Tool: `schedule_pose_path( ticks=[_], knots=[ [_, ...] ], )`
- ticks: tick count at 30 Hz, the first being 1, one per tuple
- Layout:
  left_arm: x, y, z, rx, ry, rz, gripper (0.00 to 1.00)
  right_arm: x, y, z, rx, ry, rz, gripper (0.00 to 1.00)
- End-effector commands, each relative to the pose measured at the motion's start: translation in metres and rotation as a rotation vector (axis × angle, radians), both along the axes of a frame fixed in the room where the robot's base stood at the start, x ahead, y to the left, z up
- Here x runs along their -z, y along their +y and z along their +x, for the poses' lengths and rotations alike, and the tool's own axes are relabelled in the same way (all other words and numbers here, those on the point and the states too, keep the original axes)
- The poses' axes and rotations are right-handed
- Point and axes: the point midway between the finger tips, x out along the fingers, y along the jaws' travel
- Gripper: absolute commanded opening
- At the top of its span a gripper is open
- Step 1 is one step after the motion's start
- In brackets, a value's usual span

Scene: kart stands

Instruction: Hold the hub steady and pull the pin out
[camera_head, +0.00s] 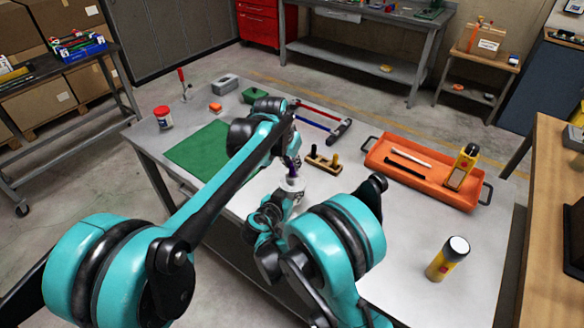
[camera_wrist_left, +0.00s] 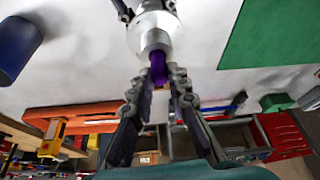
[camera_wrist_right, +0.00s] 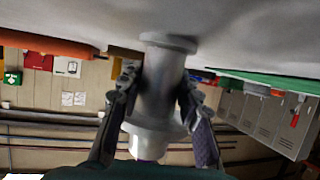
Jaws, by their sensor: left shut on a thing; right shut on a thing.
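The hub (camera_head: 291,184) is a pale grey, flanged cylinder standing on the table; it shows large in the right wrist view (camera_wrist_right: 160,85) and its top end in the left wrist view (camera_wrist_left: 152,32). The purple pin (camera_wrist_left: 158,68) sticks out of the hub's top end; how deep it sits is hidden. My left gripper (camera_wrist_left: 161,82) is shut on the pin, above the hub. My right gripper (camera_wrist_right: 159,88) is shut on the hub's body from the sides. In the head view my arms partly cover both.
A wooden block with pegs (camera_head: 323,163) stands just behind the hub. An orange tray (camera_head: 430,191) lies to the right, a yellow canister (camera_head: 444,262) at front right. A green mat (camera_head: 196,151) and a red-lidded jar (camera_head: 163,119) are left. Bare table lies right of my right arm.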

Motion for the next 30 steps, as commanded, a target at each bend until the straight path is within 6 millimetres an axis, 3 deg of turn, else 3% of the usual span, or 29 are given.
schedule_pose_path(
  ticks=[12, 17, 24, 25, 27, 30],
  knots=[
    [-0.079, 0.000, 0.000, 0.000, 0.000, 0.000, 0.00, 0.000, 0.000, 0.000, 0.000, 0.001, 0.000, 0.00],
    [-0.092, 0.000, 0.000, 0.000, 0.000, 0.000, 0.00, 0.000, 0.000, 0.000, 0.000, 0.001, 0.000, 0.00],
    [-0.093, 0.000, 0.000, 0.000, 0.000, 0.000, 0.00, 0.000, 0.000, 0.000, 0.000, 0.001, 0.000, 0.00],
    [-0.093, 0.000, 0.000, 0.000, 0.000, 0.000, 0.00, 0.000, 0.000, 0.000, 0.000, 0.001, 0.000, 0.36],
    [-0.093, 0.000, 0.000, 0.000, 0.000, 0.000, 0.00, 0.000, 0.000, 0.000, 0.000, 0.001, 0.000, 0.55],
    [-0.093, 0.000, 0.000, 0.000, 0.000, 0.000, 0.00, 0.000, 0.000, 0.000, 0.000, 0.000, 0.000, 0.58]
  ],
)
